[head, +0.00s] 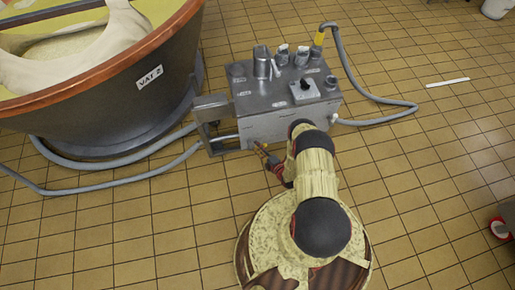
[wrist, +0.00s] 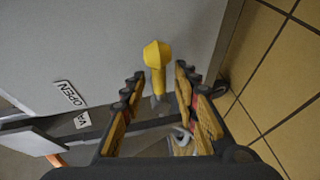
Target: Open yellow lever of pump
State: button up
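The yellow lever (wrist: 158,62) sits against the pump's grey metal side in the wrist view, its wide end up in the picture and its narrow stem running down. My gripper (wrist: 158,84) is open, with one finger on each side of the lever's stem in the picture. I cannot tell whether either finger touches it or how deep it lies between them. In the head view, the pump (head: 283,105) is a grey metal box with knobs and pipe fittings on top. My gripper (head: 268,158) is low at its front face there, and the lever is not clearly visible.
A label reading OPEN (wrist: 70,93) is on the metal at left. Grey hoses (head: 130,183) run from the pump's left side, and another hose (head: 385,100) curves on its right. The copper vat (head: 135,88) stands at left.

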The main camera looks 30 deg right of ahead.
jog(key=shift+w, duration=0.35)
jog(key=shift+c, duration=0.3)
grip_shut()
jog(key=shift+a, duration=0.1)
dwell(0.4)
